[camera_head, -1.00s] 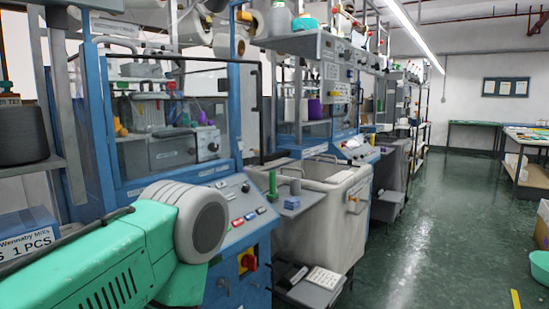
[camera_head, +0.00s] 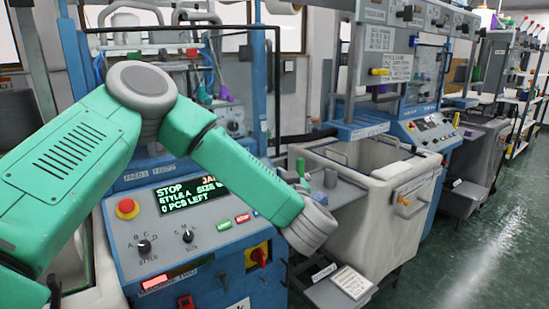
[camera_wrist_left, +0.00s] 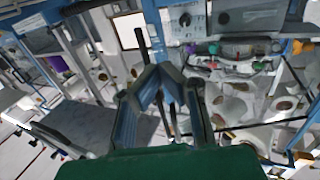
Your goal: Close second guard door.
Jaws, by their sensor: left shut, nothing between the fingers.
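In the head view, the near blue knitting machine (camera_head: 215,205) has a dark-edged clear guard panel (camera_head: 277,95) above its control panel. Its exact opening angle is hard to tell. In the left wrist view my left gripper (camera_wrist_left: 161,74) is shut and empty, close to a thin black bar (camera_wrist_left: 143,42). My right gripper is not in view.
A pale bin (camera_head: 365,210) stands right of the near machine, with a small shelf in front of my wrist. The green floor at right is clear. White yarn cones (camera_wrist_left: 240,105) show in the wrist view.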

